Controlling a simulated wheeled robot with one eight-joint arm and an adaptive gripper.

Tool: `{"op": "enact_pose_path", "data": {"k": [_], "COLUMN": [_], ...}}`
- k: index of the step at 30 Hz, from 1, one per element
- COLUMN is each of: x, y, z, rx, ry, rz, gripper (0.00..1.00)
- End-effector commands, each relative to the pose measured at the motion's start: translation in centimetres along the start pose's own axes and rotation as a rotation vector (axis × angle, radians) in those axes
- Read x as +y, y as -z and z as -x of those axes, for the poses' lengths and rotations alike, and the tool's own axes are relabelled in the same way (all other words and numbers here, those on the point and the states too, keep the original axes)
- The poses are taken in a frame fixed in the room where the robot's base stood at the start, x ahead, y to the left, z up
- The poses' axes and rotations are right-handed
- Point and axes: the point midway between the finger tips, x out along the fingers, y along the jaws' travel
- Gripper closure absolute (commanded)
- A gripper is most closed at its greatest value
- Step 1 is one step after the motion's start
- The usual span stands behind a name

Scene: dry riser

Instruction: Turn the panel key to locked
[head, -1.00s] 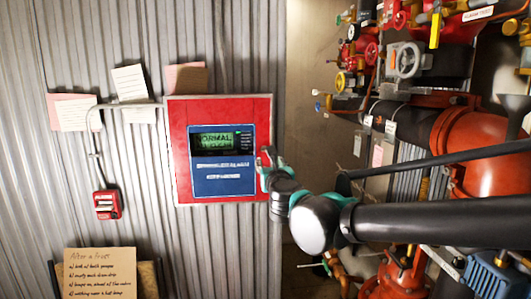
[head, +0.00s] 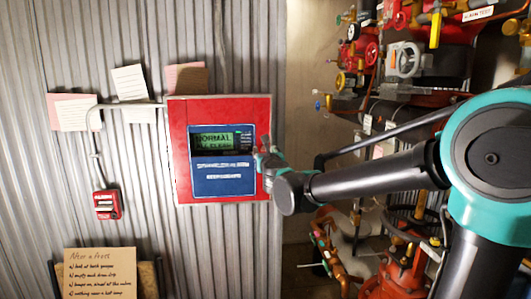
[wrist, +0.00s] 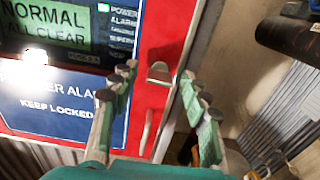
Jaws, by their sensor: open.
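The red alarm panel (head: 220,103) hangs on the corrugated wall, with a green screen reading "NORMAL ALL CLEAR" and a blue label. In the wrist view, a small metal piece (wrist: 159,73), apparently the panel key, sticks out from the panel's red right-hand strip. A longer silver handle-like piece (wrist: 147,132) sits below it. My gripper (head: 264,158) is at the panel's right edge. In the wrist view my gripper (wrist: 158,76) is open, with one finger on each side of the small metal piece; I see no contact. In the head view my gripper hides the key.
A red call point (head: 107,205) and pinned papers (head: 74,112) are left of the panel. A handwritten card (head: 100,272) is below. Red pipes and valves (head: 403,58) crowd the right side, behind my arm.

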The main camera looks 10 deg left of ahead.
Motion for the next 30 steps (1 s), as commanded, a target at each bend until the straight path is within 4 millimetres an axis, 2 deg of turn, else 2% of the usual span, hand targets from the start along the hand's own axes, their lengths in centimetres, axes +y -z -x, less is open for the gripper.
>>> {"op": "enact_pose_path", "data": {"k": [7, 18, 30], "x": [0.02, 0.02, 0.03], "y": [0.01, 0.0, 0.01], "z": [-0.04, -0.02, -0.02], "rx": [0.0, 0.0, 0.0], "ry": [0.0, 0.0, 0.0], "rz": [0.0, 0.0, 0.063], "gripper": [0.53, 0.99, 1.0]}}
